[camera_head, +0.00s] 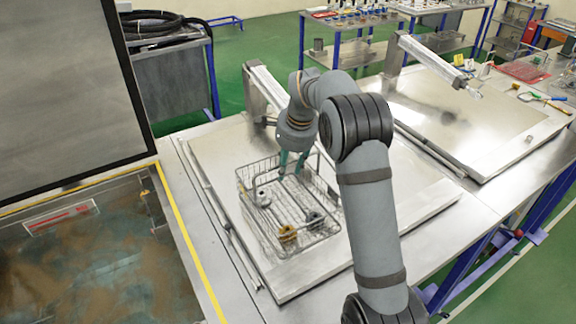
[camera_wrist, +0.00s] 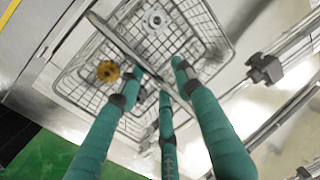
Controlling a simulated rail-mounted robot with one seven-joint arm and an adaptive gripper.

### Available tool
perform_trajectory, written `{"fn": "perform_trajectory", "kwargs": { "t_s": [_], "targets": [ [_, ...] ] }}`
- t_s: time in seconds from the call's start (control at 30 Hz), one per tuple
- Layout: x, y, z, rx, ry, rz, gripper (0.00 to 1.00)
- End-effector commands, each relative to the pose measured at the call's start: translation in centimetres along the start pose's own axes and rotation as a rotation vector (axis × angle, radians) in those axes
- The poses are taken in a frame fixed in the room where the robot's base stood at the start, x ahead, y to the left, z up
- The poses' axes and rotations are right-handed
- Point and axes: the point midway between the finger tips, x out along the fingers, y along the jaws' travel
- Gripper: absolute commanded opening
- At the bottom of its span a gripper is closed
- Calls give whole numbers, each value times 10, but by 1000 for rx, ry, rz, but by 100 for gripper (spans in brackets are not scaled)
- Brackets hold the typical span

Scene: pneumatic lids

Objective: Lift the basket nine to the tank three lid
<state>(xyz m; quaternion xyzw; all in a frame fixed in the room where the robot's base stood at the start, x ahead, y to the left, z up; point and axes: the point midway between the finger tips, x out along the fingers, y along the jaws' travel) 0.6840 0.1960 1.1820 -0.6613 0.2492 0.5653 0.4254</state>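The wire basket (camera_head: 327,231) stands on a broad metal lid (camera_head: 218,150) in the head view, with several small metal parts and a brass-coloured part inside. My gripper (camera_head: 292,167), with teal fingers, points down over the basket's back part. In the wrist view my gripper (camera_wrist: 158,78) has its fingertips spread apart, and a bar of the basket (camera_wrist: 113,37), which looks like its handle, passes between them. I cannot tell whether any finger touches it. A second metal lid (camera_head: 480,125) lies to the right, behind my arm. No basket or tank numbers are readable.
A raised dark panel (camera_head: 65,90) stands at the left beside an open tank of murky liquid (camera_head: 100,260). Metal arms (camera_head: 435,65) rise behind the lids. Shelves with small items (camera_head: 350,22) stand at the back. Loose tools (camera_head: 545,100) lie at the far right.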

Motion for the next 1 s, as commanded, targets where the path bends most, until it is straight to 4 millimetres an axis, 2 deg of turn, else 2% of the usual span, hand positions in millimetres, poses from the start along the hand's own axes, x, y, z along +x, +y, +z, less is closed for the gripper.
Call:
{"fn": "perform_trajectory", "kwargs": {
  "t_s": [0.13, 0.27, 0.37, 0.7, 1.0],
  "targets": [
    [2, 2, 0, 0, -2, 5, 34],
    [-6, 0, 0, 0, -1, 1, 34],
    [-21, -1, 0, 0, 0, -3, 34],
    [-93, -1, 0, 0, 2, -6, 34],
    [-128, -2, 0, -1, 0, -2, 34]
  ]
}}
